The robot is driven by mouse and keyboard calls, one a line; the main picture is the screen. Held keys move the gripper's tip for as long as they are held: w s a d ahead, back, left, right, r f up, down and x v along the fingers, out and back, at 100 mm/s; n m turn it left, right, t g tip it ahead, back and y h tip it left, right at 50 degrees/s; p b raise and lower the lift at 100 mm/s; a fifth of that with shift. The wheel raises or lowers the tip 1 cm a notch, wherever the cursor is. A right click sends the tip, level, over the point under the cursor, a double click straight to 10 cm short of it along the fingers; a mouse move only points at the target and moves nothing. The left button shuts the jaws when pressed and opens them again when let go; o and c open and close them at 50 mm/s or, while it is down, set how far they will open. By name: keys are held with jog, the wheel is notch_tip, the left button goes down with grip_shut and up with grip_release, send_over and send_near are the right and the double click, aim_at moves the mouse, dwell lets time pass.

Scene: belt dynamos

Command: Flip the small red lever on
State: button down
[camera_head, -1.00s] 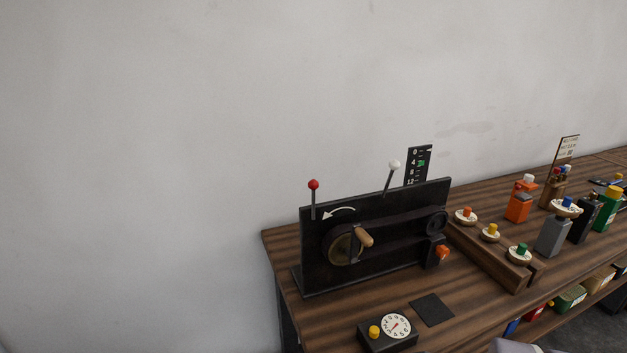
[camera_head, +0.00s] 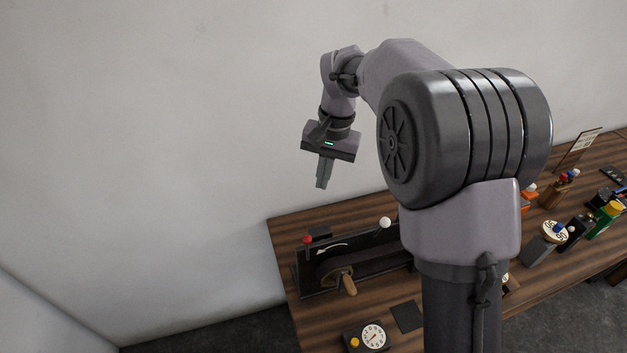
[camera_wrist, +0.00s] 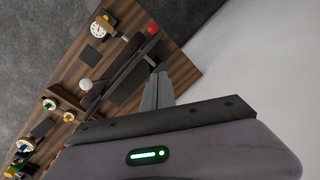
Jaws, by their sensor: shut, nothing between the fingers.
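The small red lever (camera_head: 307,239) has a red ball knob and stands at the left end of the black belt-dynamo panel (camera_head: 306,275). In the wrist view its red knob (camera_wrist: 152,28) shows near the top. My gripper (camera_head: 321,186) is shut and empty, pointing down in the air above the panel, apart from the lever. In the wrist view my gripper's fingers (camera_wrist: 157,75) are together, with the red knob beyond their tips. A white-knobbed lever (camera_head: 385,222) stands further right on the panel. My arm hides the panel's right end in the head view.
The panel stands on a wooden bench (camera_head: 284,235) against a grey wall. A wooden crank handle (camera_head: 349,285) sticks out from its front. A dial box (camera_head: 374,335) and a dark square (camera_head: 407,316) lie in front. Bottles and knobbed blocks stand to the right.

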send_over(307, 249)
jog(key=w+d, duration=0.1)
jog(key=w, duration=0.2)
notch_tip(307, 249, down, 10)
jog(key=f, duration=0.1)
jog(key=shift+d+r, duration=0.1)
jog(key=shift+r, duration=0.05)
jog(key=shift+b, duration=0.35)
